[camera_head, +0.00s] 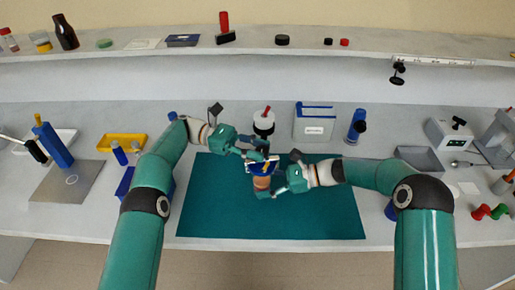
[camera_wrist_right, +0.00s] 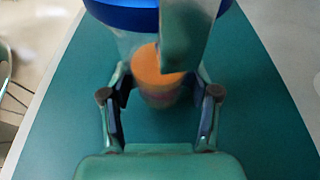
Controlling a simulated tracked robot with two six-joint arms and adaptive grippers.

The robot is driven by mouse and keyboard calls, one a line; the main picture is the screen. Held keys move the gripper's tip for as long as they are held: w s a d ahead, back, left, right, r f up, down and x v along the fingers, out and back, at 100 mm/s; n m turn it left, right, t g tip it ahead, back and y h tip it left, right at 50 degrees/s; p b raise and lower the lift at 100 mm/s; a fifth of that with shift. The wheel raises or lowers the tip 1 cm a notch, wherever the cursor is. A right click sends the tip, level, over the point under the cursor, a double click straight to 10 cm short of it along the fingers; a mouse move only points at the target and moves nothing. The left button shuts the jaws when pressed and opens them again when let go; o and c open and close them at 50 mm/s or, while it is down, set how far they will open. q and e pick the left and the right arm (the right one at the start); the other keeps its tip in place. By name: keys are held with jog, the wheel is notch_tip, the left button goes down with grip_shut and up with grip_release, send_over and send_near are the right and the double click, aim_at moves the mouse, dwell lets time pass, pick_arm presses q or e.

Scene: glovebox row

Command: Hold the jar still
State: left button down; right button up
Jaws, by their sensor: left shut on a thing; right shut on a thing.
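The jar (camera_head: 262,184) stands upright over the teal mat (camera_head: 215,215), with a wide blue lid (camera_head: 260,171) on top and orange contents low inside. In the right wrist view the jar (camera_wrist_right: 160,90) is clear, with the blue lid (camera_wrist_right: 120,14) above. My right gripper (camera_head: 274,181) is shut on the jar's body from the right, a finger on each side. My left gripper (camera_head: 262,160) is shut at the lid from the upper left. Its finger hides part of the lid and jar in the right wrist view. I cannot tell whether the base touches the mat.
Behind the mat stand a white bottle with a red top (camera_head: 264,123), a grey box with a blue edge (camera_head: 314,122) and a blue bottle (camera_head: 356,126). A yellow tray (camera_head: 122,142) is left, a grey tray (camera_head: 420,159) right. The mat's front is clear.

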pick_arm(q)
jog(key=c, duration=0.8)
grip_release()
jog(key=shift+w+r+n+t+h, duration=0.1)
jog(key=shift+n+t+h, duration=0.2)
jog(key=shift+n+t, duration=0.1)
jog(key=shift+n+t, duration=0.5)
jog(key=shift+t, duration=0.3)
jog(key=shift+s+n+t+h, duration=0.35)
jog(key=shift+n+t, duration=0.25)
jog(key=shift+t, duration=0.5)
jog(key=w+a, duration=0.1)
jog(key=a, duration=1)
jog(key=shift+s+d+r+m+g+y, duration=0.35)
jog(key=shift+s+d+r+m+y, duration=1.35)
jog(key=shift+d, duration=1.1)
jog(key=shift+s+d+r+m+g+y, duration=0.3)
jog(key=shift+s+d+r+m+y, duration=1.2)
jog(key=shift+d+m, duration=1.15)
jog(key=shift+s+d+r+m+g+y, duration=0.35)
jog(key=shift+s+d+r+m+y, duration=0.8)
jog(key=shift+s+d+m+y, duration=1.35)
